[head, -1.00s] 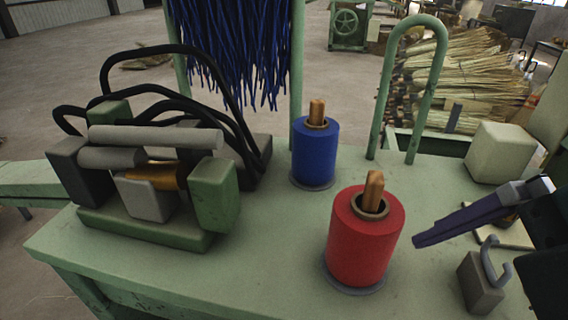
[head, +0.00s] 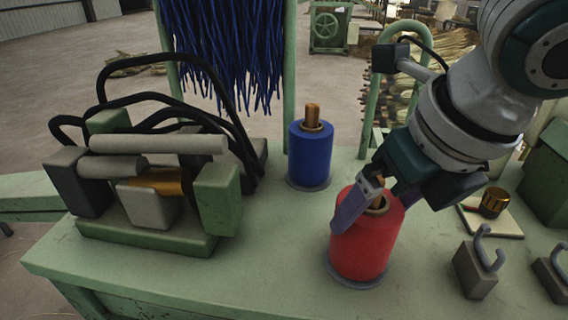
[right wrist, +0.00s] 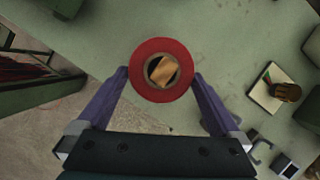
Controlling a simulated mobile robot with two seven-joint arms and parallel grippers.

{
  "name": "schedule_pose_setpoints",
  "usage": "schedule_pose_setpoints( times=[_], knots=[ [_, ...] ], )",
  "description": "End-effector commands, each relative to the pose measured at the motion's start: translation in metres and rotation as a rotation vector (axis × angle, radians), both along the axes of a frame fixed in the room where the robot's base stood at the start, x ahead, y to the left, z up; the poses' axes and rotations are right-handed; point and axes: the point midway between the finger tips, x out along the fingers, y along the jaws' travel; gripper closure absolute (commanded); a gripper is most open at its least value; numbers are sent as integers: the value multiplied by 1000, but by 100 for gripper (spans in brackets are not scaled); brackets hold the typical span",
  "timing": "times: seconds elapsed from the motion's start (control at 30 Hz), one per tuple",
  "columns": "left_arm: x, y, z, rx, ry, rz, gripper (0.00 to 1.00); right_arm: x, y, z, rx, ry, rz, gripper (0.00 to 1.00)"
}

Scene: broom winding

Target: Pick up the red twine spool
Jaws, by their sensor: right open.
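The red twine spool (head: 362,243) stands upright on a round base on the green table, with a wooden peg through its core. My right gripper (head: 368,212) is at the spool from above. In the right wrist view the red spool (right wrist: 161,70) shows end-on between the tips of the open fingers (right wrist: 160,80), one on each side. I cannot tell whether they touch it. My left gripper is not in view.
A blue twine spool (head: 310,153) stands behind and left of the red one. A roller machine (head: 150,180) with black cables fills the table's left. Hook blocks (head: 476,271) and a pad with a brass piece (head: 493,203) lie to the right.

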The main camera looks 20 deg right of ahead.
Motion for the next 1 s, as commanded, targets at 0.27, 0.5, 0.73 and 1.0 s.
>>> schedule_pose_setpoints(
  times=[0.27, 0.5, 0.73, 1.0],
  knots=[
    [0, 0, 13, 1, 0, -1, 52, 11, -2, -32, 1, 2, -2, 0],
    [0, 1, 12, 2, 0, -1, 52, 13, -2, -36, 0, 0, 1, 0],
    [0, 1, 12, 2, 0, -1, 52, 13, -2, -36, 0, 0, 0, 20],
    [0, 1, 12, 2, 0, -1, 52, 13, -2, -35, 0, -1, 0, 51]
  ],
)
